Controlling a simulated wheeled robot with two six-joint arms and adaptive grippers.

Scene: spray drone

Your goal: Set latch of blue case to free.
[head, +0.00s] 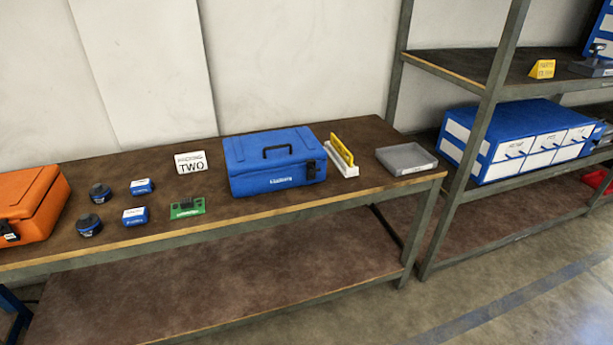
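The blue case (262,178) stands on the brown workbench, right of its middle, with its lid down and a dark handle on top. Its dark latch (312,169) is on the front face near the right end; it is too small to tell how it is set. Neither of my grippers shows in the head view.
An orange case (30,206) is at far left. Right are a yellow-and-white holder (342,152), a grey tray (406,157) and shelving (487,120).

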